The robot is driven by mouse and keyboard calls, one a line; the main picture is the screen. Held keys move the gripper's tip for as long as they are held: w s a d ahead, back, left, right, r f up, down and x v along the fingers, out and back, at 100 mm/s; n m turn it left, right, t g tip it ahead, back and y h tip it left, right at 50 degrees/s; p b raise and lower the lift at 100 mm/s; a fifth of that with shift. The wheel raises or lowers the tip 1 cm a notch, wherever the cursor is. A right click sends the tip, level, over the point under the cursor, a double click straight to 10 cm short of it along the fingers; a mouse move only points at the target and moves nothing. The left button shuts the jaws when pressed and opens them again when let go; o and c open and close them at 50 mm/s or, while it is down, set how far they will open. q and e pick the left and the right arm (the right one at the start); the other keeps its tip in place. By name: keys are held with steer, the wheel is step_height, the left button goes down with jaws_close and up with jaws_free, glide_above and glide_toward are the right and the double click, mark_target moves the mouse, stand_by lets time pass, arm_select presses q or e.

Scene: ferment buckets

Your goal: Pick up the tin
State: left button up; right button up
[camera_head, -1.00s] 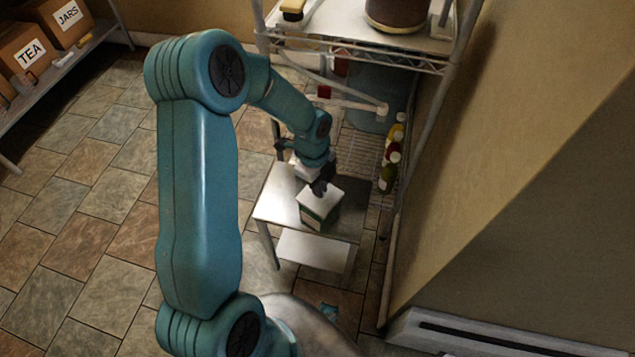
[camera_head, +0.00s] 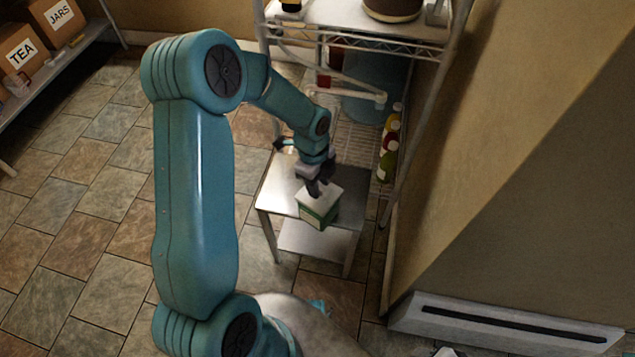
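The tin (camera_head: 318,212) is a small box with a white top and green-and-white sides. It is at the front part of a low steel table in the middle of the view, slightly tilted, its lower edge overlapping the table's front edge in the picture. My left gripper (camera_head: 317,188) comes down on it from above, with dark fingers at the tin's top. The fingers appear closed on it; their far side is hidden. Whether the tin's underside is clear of the table is hard to tell. My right gripper is not in view.
The low steel table (camera_head: 281,192) has bare top around the tin. A wire rack (camera_head: 340,38) stands behind it, with several bottles (camera_head: 388,152) on its lower shelf at the right. A wall is close on the right. Boxes (camera_head: 24,48) stand on a left shelf; tiled floor is open.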

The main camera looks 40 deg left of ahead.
arm_select(q)
step_height(320, 180, up, 16)
steer(key=a+p, duration=0.2)
steer(key=shift+p, duration=0.4)
steer(key=shift+r, duration=0.1)
